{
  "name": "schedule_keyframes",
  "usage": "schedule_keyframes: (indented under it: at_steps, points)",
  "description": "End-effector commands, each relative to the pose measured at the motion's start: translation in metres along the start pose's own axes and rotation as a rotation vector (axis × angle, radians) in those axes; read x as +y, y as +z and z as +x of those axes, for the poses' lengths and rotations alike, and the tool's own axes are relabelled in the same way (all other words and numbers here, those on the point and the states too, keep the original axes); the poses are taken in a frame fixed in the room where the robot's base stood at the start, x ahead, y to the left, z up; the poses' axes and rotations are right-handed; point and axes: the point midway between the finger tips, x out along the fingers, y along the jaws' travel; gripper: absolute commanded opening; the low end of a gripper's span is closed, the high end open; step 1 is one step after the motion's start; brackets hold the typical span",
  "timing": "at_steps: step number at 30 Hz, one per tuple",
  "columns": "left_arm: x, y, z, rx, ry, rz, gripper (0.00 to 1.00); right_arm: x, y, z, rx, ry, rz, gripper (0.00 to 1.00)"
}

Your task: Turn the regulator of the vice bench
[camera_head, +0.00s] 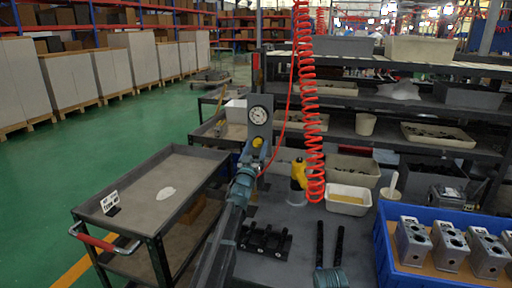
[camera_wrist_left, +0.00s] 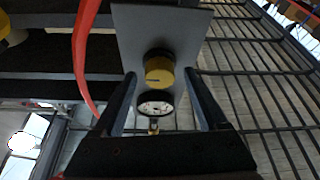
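The regulator's yellow knob (camera_head: 257,142) sits below a round white-faced gauge (camera_head: 258,113) on an upright grey plate (camera_head: 265,101) at the bench's left end. My left gripper (camera_head: 255,153) is right at the knob, partly covering it. In the left wrist view, the yellow knob (camera_wrist_left: 160,72) lies between the two fingers of my left gripper (camera_wrist_left: 159,76), with a visible gap on both sides. The gauge (camera_wrist_left: 155,103) shows just beneath it there. My right gripper (camera_head: 330,243) is open and empty over the bench top, its two black fingers apart.
A red coiled hose (camera_head: 308,100) hangs right of the regulator; a red tube (camera_wrist_left: 84,55) passes beside my left finger. A blue crate (camera_head: 425,281) of metal valve blocks stands right. A black fixture (camera_head: 264,241) lies on the bench. A grey cart (camera_head: 145,190) stands left.

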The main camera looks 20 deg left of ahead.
Motion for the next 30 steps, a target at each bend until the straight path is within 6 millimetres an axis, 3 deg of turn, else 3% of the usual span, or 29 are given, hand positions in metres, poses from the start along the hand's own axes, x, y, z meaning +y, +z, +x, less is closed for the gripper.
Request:
schedule_keyframes:
  at_steps: [2, 12, 22, 30]
  points:
    - [0.0001, 0.0001, -0.0001, 0.000, 0.000, 0.000, 0.61, 0.0000, 0.0000, 0.0001, 0.000, 0.000, 0.000, 0.50]
    - [0.0001, 0.0000, -0.0002, 0.000, 0.000, 0.000, 0.00, 0.0000, 0.0000, 0.0001, 0.000, 0.000, 0.000, 0.50]
    - [-0.0004, -0.0004, 0.0000, -0.001, 0.014, 0.035, 0.00, 0.0000, 0.0000, -0.0001, 0.000, 0.000, 0.000, 0.50]
    - [-0.0025, -0.0017, 0.0009, -0.005, 0.080, 0.197, 0.00, 0.0002, 0.0001, -0.0016, 0.000, 0.000, 0.000, 0.50]
